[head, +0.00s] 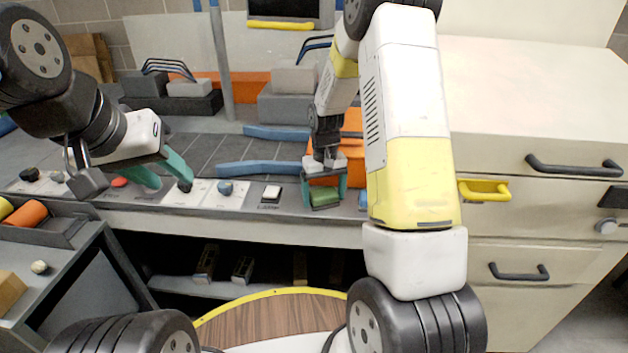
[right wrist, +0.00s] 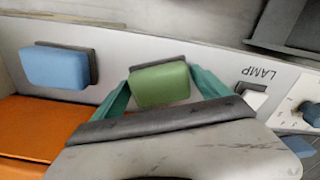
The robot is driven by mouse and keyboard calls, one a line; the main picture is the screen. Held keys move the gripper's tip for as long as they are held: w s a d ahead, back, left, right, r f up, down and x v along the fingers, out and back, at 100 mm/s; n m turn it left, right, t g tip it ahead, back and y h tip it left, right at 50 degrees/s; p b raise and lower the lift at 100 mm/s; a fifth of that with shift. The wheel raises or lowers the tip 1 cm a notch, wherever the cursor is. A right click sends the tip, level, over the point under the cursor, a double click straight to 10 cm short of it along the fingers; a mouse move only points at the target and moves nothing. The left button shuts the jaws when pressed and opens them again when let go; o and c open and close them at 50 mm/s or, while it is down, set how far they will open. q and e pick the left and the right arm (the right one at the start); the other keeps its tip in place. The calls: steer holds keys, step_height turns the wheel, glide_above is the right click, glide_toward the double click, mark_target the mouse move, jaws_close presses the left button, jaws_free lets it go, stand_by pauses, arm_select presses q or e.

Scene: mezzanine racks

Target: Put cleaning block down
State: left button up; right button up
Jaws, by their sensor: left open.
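The green cleaning block (head: 323,196) is at the front edge of the grey panel in the head view. It has a dark backing. In the right wrist view the green block (right wrist: 160,84) sits between the teal fingers of my right gripper (head: 324,190), which appear to meet its two sides. It is at or just over the panel; I cannot tell whether it touches. My left gripper (head: 170,186) is open and empty above the left part of the panel.
A blue block (right wrist: 55,67) with similar dark backing is on the panel beside the green one. A white lamp switch (head: 271,193) and a blue knob (head: 225,187) are on the panel. Blue handles (head: 262,168) lie behind. A drawer cabinet (head: 540,200) stands at right.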

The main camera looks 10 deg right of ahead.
mark_target(324, 193)
steer(key=shift+o, duration=0.7)
step_height(324, 193, up, 12)
steer(key=s+r+t+y, duration=0.1)
steer(key=s+r+t, duration=0.2)
steer(key=s+r, duration=0.8)
steer(key=s+a+r+t, duration=0.1)
steer(key=s+r, duration=0.1)
steer(key=s, duration=0.4)
steer(key=s+a+r+t+y, duration=0.1)
steer(key=s+r+t, duration=0.1)
steer(key=s, duration=0.5)
steer(key=shift+r+m, duration=0.3)
steer(key=shift+r, duration=0.1)
steer(key=shift+s+a, duration=0.1)
